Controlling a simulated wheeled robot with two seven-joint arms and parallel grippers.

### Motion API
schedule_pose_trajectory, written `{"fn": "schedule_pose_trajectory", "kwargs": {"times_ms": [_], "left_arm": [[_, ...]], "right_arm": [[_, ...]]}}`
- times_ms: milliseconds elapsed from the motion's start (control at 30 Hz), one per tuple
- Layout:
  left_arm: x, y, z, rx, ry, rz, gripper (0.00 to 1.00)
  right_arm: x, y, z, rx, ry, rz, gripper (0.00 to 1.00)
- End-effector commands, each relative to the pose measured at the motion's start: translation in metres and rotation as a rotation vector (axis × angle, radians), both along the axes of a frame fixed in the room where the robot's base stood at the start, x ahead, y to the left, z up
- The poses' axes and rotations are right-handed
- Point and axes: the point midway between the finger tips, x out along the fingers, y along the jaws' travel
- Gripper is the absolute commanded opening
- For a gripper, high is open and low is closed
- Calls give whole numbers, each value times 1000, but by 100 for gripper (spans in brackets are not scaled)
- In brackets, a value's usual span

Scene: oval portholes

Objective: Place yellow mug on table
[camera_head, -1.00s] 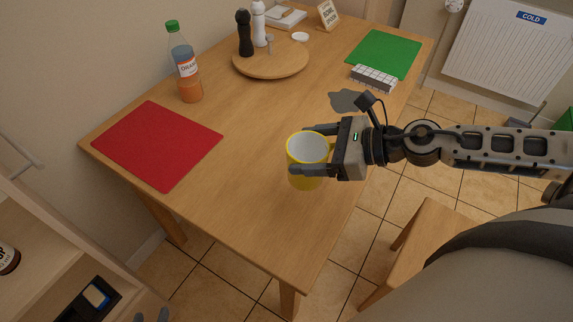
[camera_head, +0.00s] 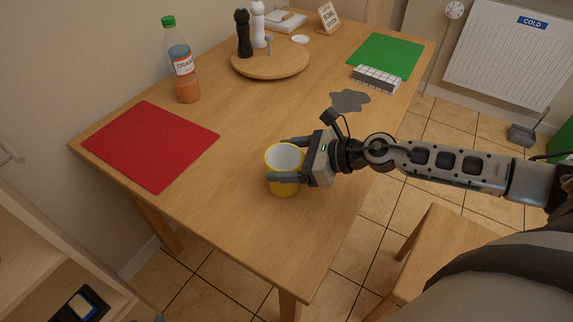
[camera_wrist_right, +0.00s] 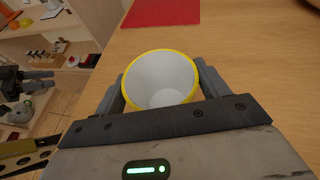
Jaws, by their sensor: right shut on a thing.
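The yellow mug (camera_head: 284,188), white inside, is upright between the fingers of my right gripper (camera_head: 279,160). It is over the near right part of the wooden table (camera_head: 235,205); I cannot tell whether its base touches the top. In the right wrist view the mug (camera_wrist_right: 161,80) shows its open, empty mouth, with a finger of the right gripper (camera_wrist_right: 160,90) on each side. My left gripper (camera_wrist_right: 25,78) seems to show as dark parts at the left edge of the right wrist view, too small to read.
A red mat (camera_head: 150,145), an orange drink bottle (camera_head: 183,75), a round wooden board (camera_head: 270,62) with shakers, a green mat (camera_head: 385,54), a ribbed white block (camera_head: 376,78) and a grey patch (camera_head: 350,100) are on the table. Bare wood surrounds the mug. A stool (camera_head: 440,250) stands at right.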

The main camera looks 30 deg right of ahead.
Motion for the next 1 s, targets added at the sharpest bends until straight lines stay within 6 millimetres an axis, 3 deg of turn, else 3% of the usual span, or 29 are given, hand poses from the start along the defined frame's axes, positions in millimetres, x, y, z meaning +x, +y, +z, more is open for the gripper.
{"fn": "schedule_pose_trajectory", "kwargs": {"times_ms": [333, 367, 400, 433, 800, 1000], "left_arm": [[1, -1, 1, -9, -8, 2, 36], [1, -1, 3, -11, -8, 3, 36], [1, -2, 3, -11, -8, 4, 36], [1, -2, 3, -12, -8, 4, 36], [2, -2, 9, -12, -8, 9, 36], [2, -3, -7, -22, -6, 10, 36]], "right_arm": [[1, 0, -2, 1, -3, -1, 42], [0, 0, -2, 0, -1, -1, 79], [0, 0, -1, 0, -1, -1, 90], [0, 0, -1, 0, -1, -1, 95], [0, 0, 6, 0, -1, -1, 95], [-18, -18, 6, -2, 4, -2, 95]]}}
